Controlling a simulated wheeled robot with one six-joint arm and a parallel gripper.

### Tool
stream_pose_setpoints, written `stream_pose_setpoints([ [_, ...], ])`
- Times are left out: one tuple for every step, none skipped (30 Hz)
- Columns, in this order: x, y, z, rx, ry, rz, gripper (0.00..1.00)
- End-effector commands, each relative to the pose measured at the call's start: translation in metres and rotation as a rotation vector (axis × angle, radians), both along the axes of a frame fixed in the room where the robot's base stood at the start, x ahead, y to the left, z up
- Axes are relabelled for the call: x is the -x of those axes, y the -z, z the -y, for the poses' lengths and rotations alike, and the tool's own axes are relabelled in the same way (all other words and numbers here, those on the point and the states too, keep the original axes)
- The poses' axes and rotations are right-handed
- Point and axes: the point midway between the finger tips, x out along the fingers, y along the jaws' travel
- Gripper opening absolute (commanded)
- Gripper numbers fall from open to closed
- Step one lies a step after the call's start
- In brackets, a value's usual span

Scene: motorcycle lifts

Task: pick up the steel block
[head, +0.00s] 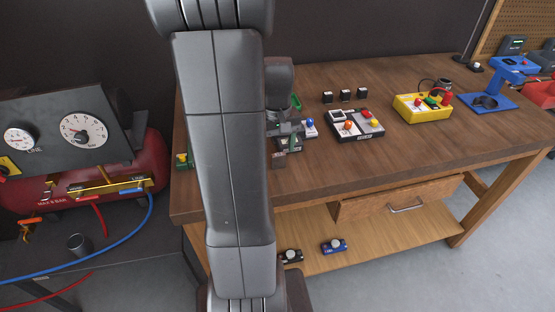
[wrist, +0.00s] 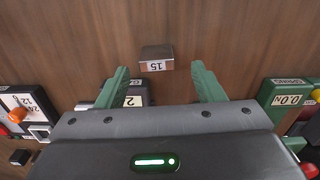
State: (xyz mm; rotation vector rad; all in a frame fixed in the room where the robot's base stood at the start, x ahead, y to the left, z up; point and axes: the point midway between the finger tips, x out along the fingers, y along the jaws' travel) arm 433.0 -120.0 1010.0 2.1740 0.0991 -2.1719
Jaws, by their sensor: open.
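The steel block is a small grey-brown block (wrist: 157,58) with a pale label reading 15, lying on the wooden bench top. In the wrist view it sits near the middle, just beyond and between the two green fingertips. My gripper (wrist: 160,70) is open, with a finger on either side and nothing between them; the fingers look apart from the block. In the head view a small brownish block (head: 279,160), apparently the same one, shows near the bench's front, right of my arm. My arm hides much of the gripper there.
A device with a display reading 2 (wrist: 136,100) is partly hidden behind my left finger. A green spring gauge (wrist: 288,98) stands at right. On the bench (head: 420,150) are a button panel (head: 356,126), a yellow box (head: 422,108) and a blue stand (head: 488,100). The bench's right front is clear.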

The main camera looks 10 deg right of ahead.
Motion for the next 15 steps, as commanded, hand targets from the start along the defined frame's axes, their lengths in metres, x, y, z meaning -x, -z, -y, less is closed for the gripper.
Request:
stream_pose_setpoints([
  [0.003, 0.007, 0.001, -0.001, 0.001, -0.007, 0.62],
  [0.004, 0.012, 0.002, -0.001, 0.002, -0.007, 0.62],
  [0.005, 0.019, 0.003, -0.001, 0.002, -0.007, 0.62],
  [0.005, 0.023, 0.003, -0.001, 0.001, -0.007, 0.62],
  [0.005, 0.028, 0.003, 0.0, 0.001, -0.006, 0.62],
  [0.004, 0.032, 0.003, -0.001, 0.0, -0.006, 0.62],
  [0.004, 0.035, 0.003, -0.001, 0.0, -0.004, 0.62],
  [0.004, 0.037, 0.003, -0.001, 0.0, -0.004, 0.62],
  [0.004, 0.039, 0.002, -0.001, 0.0, -0.003, 0.62],
  [0.004, 0.04, 0.002, -0.001, 0.0, -0.003, 0.62],
  [0.004, 0.041, 0.002, -0.001, 0.0, -0.002, 0.62],
  [0.004, 0.041, 0.002, 0.0, 0.0, -0.001, 0.62],
  [0.004, 0.041, 0.002, 0.0, 0.0, -0.001, 0.62],
  [0.004, 0.041, 0.002, 0.0, 0.0, -0.001, 0.62],
  [0.004, 0.041, 0.002, 0.0, 0.0, -0.001, 0.62],
])
